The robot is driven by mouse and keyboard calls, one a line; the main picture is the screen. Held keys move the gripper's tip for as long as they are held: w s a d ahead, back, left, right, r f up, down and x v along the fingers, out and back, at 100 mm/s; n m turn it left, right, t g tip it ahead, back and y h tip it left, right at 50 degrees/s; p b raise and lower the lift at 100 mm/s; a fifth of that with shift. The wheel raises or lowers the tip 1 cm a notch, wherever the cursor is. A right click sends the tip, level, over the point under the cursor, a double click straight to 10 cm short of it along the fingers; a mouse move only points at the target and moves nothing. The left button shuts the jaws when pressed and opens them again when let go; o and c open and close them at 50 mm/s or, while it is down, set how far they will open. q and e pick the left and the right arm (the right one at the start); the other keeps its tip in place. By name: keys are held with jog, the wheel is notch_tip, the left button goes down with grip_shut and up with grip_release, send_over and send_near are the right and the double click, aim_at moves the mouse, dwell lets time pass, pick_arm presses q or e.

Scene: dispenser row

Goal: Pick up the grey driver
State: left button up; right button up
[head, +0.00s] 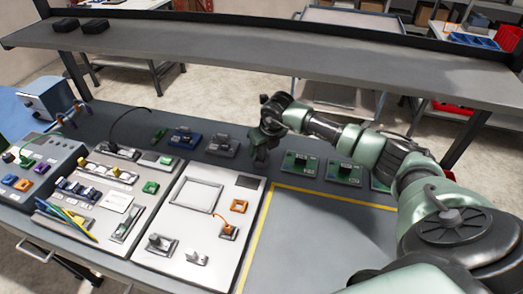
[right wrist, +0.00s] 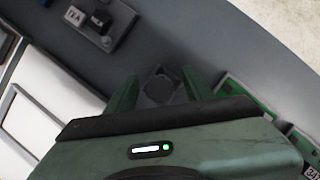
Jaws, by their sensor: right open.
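My right gripper (head: 263,148) reaches in from the right over the bench, pointing down. In the right wrist view its two green fingers (right wrist: 160,90) are open, one on each side of a grey piece (right wrist: 158,86) with a dark round top. This piece looks like the grey driver, but I cannot be sure. It sits on or near the grey bench surface, and I cannot tell whether the fingers touch it. In the head view the gripper hides most of this spot. My left gripper is not in view.
Just left of the gripper is a grey holder (head: 222,146) with dark labelled blocks. Several green boards (head: 297,164) lie to the right. A white panel (head: 184,241) is in front at the left. A shelf (head: 270,62) runs above the bench. The yellow-lined area (head: 310,240) is clear.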

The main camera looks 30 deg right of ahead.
grip_shut()
jog(key=shift+r, duration=0.15)
jog(key=shift+r+b, duration=0.3)
jog(key=shift+b, duration=0.05)
jog(key=b+v, duration=0.2)
jog(key=shift+r, duration=0.3)
jog(key=s+a+b, duration=0.1)
jog(key=s+b, duration=0.5)
jog(key=s, duration=1.1)
jog(key=shift+a, duration=0.15)
jog(key=c, duration=1.1)
grip_release()
jog(key=shift+s+r, duration=0.1)
jog(key=shift+r, duration=0.05)
grip_shut()
